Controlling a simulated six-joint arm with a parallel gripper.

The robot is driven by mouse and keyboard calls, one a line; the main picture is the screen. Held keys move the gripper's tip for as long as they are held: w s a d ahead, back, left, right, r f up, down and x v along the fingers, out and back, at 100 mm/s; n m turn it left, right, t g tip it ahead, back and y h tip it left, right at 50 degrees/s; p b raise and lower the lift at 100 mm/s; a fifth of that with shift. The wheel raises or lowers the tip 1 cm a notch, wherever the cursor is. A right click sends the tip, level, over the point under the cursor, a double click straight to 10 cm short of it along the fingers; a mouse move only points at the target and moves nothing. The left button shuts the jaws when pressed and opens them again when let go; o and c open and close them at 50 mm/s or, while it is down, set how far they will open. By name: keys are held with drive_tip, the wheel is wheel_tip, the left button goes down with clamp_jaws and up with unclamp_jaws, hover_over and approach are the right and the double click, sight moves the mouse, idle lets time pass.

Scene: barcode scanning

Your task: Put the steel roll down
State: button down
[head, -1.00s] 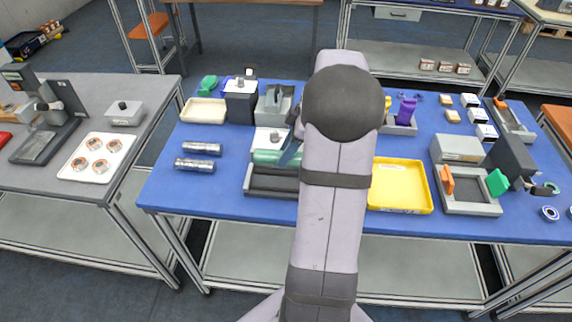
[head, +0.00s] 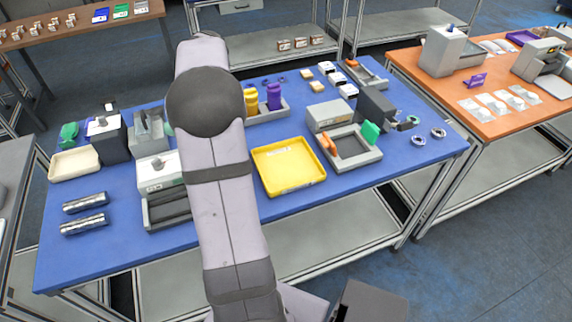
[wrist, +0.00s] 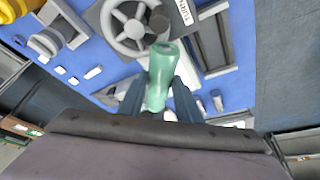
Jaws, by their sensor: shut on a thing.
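My gripper (wrist: 160,82) is shut on a smooth pale green roll (wrist: 160,70) in the wrist view, with one dark finger on each side. The roll's far end points at a spoked grey wheel (wrist: 135,22) with a dark knob. I cannot tell whether the roll touches anything below. In the head view my arm hides the gripper and the held roll. Two shiny steel rolls (head: 85,203) (head: 84,224) lie side by side on the left of the blue table (head: 110,250).
A grey fixture with a dark slot (head: 165,210) and a white-topped box (head: 158,172) stand just left of my arm. A yellow tray (head: 288,166), empty, lies to its right. A cream tray (head: 75,165) stands at the left. The front strip of table is clear.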

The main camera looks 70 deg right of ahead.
drive_tip(key=s+d+r+m+h, duration=0.1)
drive_tip(key=d+r+m, duration=0.2)
drive_tip(key=d, duration=0.3)
drive_tip(key=s+d+f+m+g+h+b, duration=0.1)
drive_tip(key=s+d+f+m, duration=0.25)
drive_tip(key=s, duration=0.75)
drive_tip(key=s+d+f+m+h, duration=0.25)
drive_tip(key=s+f+m, duration=0.2)
drive_tip(key=s, duration=0.65)
drive_tip(key=shift+y, duration=0.35)
drive_tip(key=shift+s+d+f+p, duration=0.1)
drive_tip(key=shift+f+p, duration=0.95)
drive_tip(key=shift+f, duration=4.45)
drive_tip(key=shift+f, duration=0.15)
drive_tip(key=c, duration=1.3)
unclamp_jaws()
drive_tip(key=shift+r, duration=0.25)
drive_tip(key=b+v, duration=0.2)
drive_tip(key=v, duration=1)
